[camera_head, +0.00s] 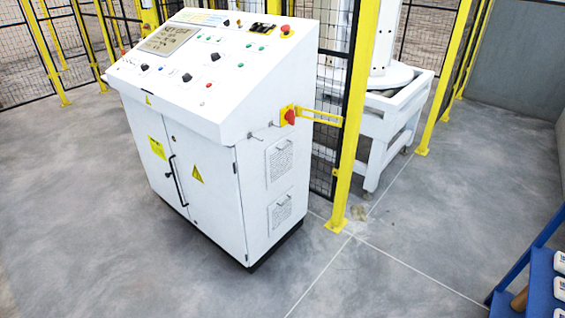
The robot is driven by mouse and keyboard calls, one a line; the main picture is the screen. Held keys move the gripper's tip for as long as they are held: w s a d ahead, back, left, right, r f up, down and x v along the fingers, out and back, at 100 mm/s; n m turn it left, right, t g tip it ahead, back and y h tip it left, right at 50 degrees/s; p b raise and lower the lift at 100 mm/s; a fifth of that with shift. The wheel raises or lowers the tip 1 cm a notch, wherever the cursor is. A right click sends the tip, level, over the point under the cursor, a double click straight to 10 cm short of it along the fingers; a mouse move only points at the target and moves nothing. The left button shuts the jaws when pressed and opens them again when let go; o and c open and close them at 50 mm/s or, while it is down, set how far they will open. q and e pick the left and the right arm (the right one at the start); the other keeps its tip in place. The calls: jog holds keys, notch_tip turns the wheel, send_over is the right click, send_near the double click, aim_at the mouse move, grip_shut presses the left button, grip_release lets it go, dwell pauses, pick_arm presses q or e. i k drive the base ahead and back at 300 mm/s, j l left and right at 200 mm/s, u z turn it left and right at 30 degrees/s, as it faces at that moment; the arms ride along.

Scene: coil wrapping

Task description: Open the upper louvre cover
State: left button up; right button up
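The upper louvre cover (280,161) is a white slatted panel on the right side face of the white control cabinet (225,195). It looks closed, lying flat against the side, with a small handle near its top edge. A similar lower louvre cover (281,212) sits below it and also looks closed. Neither of my grippers shows in the head view.
A red rotary switch (290,117) on a yellow plate sticks out above the upper cover. A yellow fence post (350,140) with black mesh stands right of the cabinet. A blue rack (540,285) is at the lower right. The grey floor (400,250) in front is clear.

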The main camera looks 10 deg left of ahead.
aim_at(280, 158)
jog(key=i+l+u, duration=0.1)
jog(key=i, duration=0.4)
jog(key=i+l, duration=0.35)
jog(key=i, duration=0.15)
jog(key=u, duration=0.05)
